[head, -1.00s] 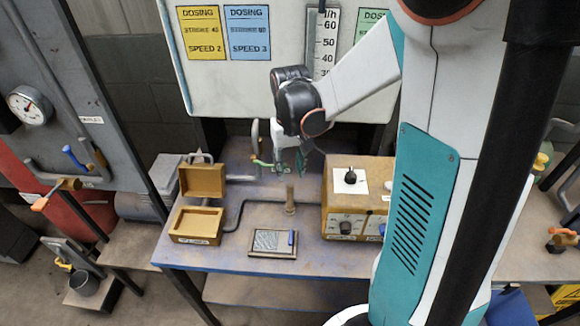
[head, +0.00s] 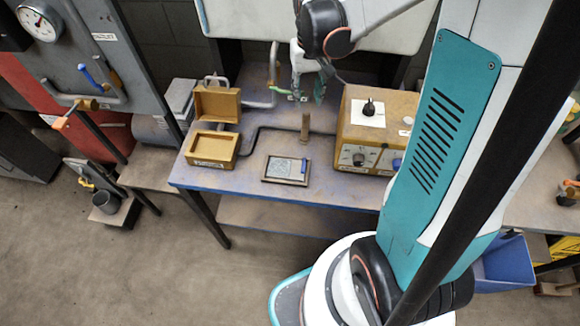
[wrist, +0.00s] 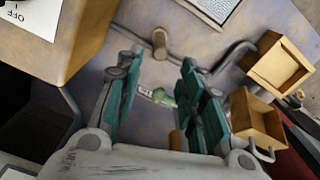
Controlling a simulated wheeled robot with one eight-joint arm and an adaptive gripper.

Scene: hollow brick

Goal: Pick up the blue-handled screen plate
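The screen plate (head: 285,168) lies flat in a dark frame on the blue-edged bench, near its front edge. Its small blue handle (head: 304,166) is at the right end. In the wrist view only part of the plate (wrist: 217,8) shows at the top edge, with the handle out of frame. My gripper (head: 308,90) hangs over the back part of the bench, behind the plate and apart from it. In the wrist view the two teal fingers of my gripper (wrist: 159,65) are spread with nothing held between them.
A short upright peg (head: 305,126) stands between my gripper and the plate. An open yellow box (head: 212,150) is left of the plate. A yellow control box (head: 372,128) with a knob is to the right. A green-handled valve (head: 279,92) is behind.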

